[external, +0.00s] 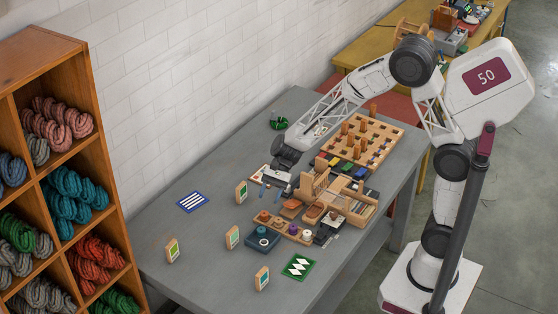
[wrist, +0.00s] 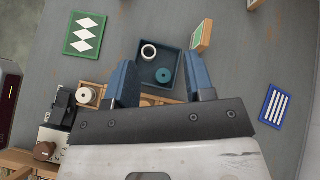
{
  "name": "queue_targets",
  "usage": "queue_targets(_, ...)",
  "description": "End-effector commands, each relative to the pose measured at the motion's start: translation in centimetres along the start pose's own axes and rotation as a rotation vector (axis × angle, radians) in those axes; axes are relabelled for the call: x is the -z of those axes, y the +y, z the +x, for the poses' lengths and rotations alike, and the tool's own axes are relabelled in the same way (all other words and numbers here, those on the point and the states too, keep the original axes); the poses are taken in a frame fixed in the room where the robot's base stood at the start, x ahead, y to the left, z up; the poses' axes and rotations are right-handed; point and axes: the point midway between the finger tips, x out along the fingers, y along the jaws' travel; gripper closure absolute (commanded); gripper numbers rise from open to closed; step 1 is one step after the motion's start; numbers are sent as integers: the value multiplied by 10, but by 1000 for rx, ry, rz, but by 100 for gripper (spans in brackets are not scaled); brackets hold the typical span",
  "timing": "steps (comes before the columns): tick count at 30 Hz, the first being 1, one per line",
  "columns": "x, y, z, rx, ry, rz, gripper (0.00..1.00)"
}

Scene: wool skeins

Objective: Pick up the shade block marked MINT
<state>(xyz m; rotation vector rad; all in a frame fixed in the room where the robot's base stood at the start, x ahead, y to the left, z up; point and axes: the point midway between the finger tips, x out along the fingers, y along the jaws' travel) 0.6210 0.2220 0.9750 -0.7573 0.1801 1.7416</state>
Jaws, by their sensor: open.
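Several small upright wooden shade blocks with coloured faces stand on the grey table in the external view: one towards the back (external: 242,192), one in the middle (external: 232,237), one at left with a yellow-green face (external: 172,250), and one at the front (external: 262,278). Their lettering is too small to read, so I cannot tell which is MINT. In the wrist view, a green-faced block (wrist: 202,36) stands beyond my right finger, and part of another (wrist: 255,4) shows at the top edge. My gripper (external: 275,187) is open and empty above the table; its fingers also show in the wrist view (wrist: 163,75).
A dark blue tray (wrist: 146,71) holds a white ring and a teal spool. A green card with white diamonds (external: 299,267) and a blue striped card (external: 193,202) lie flat. Wooden organisers (external: 330,190) and a peg board (external: 390,130) crowd the right; the table's left is mostly clear.

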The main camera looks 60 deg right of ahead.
Motion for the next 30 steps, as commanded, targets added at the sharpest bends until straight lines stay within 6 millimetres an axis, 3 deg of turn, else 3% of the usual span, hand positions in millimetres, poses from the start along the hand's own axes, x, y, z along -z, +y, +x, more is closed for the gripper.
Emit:
queue_targets(9, 49, -40, 56, 83, -117, 223, 51)
queue_targets(15, 74, -57, 83, 127, -170, 332, 51)
queue_targets(21, 86, -64, 95, 146, -193, 379, 51)
queue_targets(30, 87, -64, 96, 149, -195, 384, 51)
